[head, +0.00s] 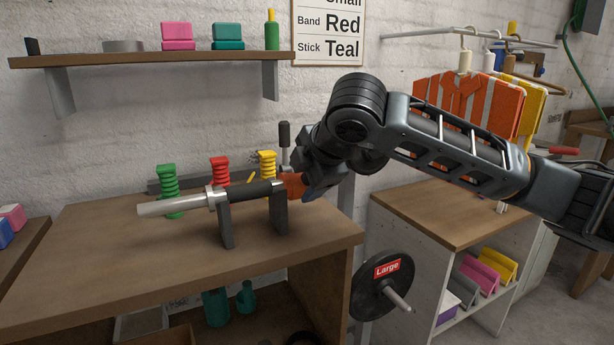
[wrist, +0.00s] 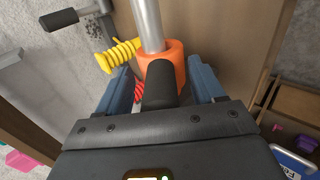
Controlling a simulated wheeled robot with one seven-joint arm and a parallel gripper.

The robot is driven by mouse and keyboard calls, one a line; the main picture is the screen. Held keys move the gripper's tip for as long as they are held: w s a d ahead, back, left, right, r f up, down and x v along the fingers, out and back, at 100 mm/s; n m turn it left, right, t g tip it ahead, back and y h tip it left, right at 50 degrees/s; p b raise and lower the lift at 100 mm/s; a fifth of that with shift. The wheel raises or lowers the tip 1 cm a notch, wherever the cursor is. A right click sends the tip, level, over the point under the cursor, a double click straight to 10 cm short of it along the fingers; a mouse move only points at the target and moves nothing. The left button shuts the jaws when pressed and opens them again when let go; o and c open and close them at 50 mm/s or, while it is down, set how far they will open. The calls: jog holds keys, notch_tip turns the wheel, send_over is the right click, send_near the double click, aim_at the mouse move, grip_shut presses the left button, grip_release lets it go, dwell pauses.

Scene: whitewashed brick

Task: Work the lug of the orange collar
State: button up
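The orange collar (head: 291,185) sits at the right end of a bar with a dark sleeve (head: 258,191) and a silver end (head: 165,206), held level on two dark uprights. In the wrist view the collar (wrist: 172,50) circles a silver rod (wrist: 146,22). A black rounded lug (wrist: 160,86) stands out from the collar toward the wrist camera. My gripper (wrist: 160,72) is open, one blue-grey finger on each side of the lug and collar, with narrow gaps showing. In the head view my gripper (head: 308,184) is at the collar's right and partly hides it.
Green (head: 168,190), red (head: 220,170) and yellow (head: 267,163) ribbed pieces stand behind the bar on the wooden bench (head: 110,255). A dark upright handle (head: 284,135) stands near my wrist. A black disc marked Large (head: 382,285) is at the bench's right side. The bench front is clear.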

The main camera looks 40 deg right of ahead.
jog(key=shift+o, duration=1.2)
jog(key=shift+d, duration=0.15)
jog(key=shift+r, duration=0.1)
jog(key=v, duration=0.7)
jog(key=shift+s+r+p, duration=0.2)
jog(key=shift+s+p, duration=0.1)
